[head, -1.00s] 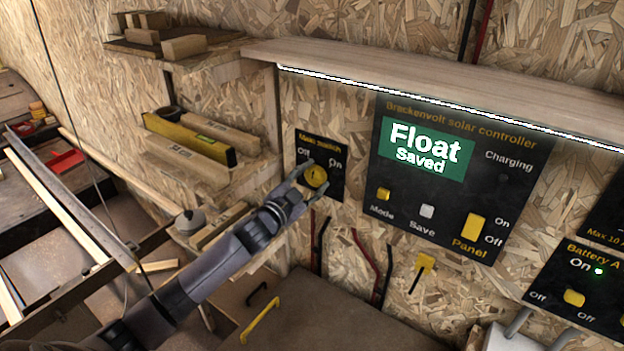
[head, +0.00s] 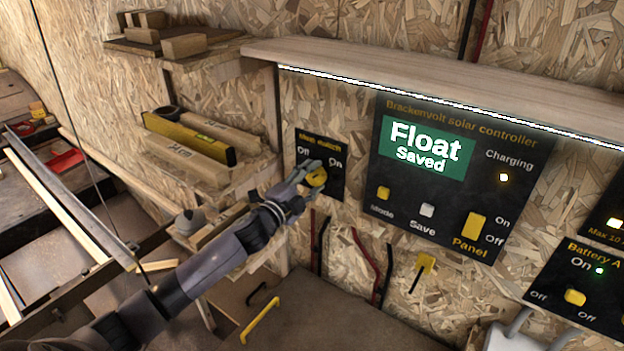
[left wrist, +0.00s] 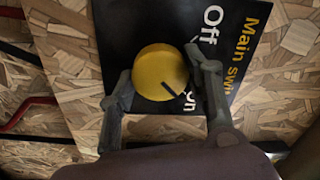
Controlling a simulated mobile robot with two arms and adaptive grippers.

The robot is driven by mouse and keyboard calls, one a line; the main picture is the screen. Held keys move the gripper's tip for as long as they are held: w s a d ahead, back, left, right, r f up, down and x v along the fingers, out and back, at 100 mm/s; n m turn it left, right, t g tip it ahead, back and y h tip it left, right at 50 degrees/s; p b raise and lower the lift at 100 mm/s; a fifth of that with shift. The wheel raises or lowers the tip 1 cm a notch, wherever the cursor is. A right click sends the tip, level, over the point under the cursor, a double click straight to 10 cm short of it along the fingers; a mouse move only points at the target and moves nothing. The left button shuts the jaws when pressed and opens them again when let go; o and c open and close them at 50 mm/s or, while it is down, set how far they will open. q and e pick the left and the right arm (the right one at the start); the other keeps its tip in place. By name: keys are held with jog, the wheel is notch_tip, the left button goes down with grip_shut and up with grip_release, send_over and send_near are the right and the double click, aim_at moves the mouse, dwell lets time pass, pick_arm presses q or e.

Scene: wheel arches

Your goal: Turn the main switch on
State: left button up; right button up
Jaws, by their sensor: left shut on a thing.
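The main switch is a round yellow knob (head: 317,177) on a small black plate (head: 333,153) marked Off and On, on the chipboard wall. The knob also shows in the left wrist view (left wrist: 160,70). Its dark pointer mark is toward the On label there. My left gripper (head: 311,176) is at the plate, its fingers on either side of the knob and shut on it. The fingers partly hide the knob in the head view. My right gripper is not in view.
The solar controller (head: 455,215) is right of the switch, reading Float Saved, with its Charging light lit. A Battery A panel (head: 552,270) stands lower right. A shelf (head: 450,75) overhangs the panels. A rack with a yellow level (head: 190,135) is left of the switch.

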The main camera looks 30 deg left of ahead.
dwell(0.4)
pick_arm(q)
jog(key=o, duration=1.1)
jog(key=shift+o, duration=0.2)
jog(key=shift+s+f, duration=0.1)
jog(key=shift+s, duration=0.35)
jog(key=s+a, duration=0.1)
jog(key=s, duration=1)
jog(key=shift+a, duration=0.35)
jog(key=shift+f, duration=0.15)
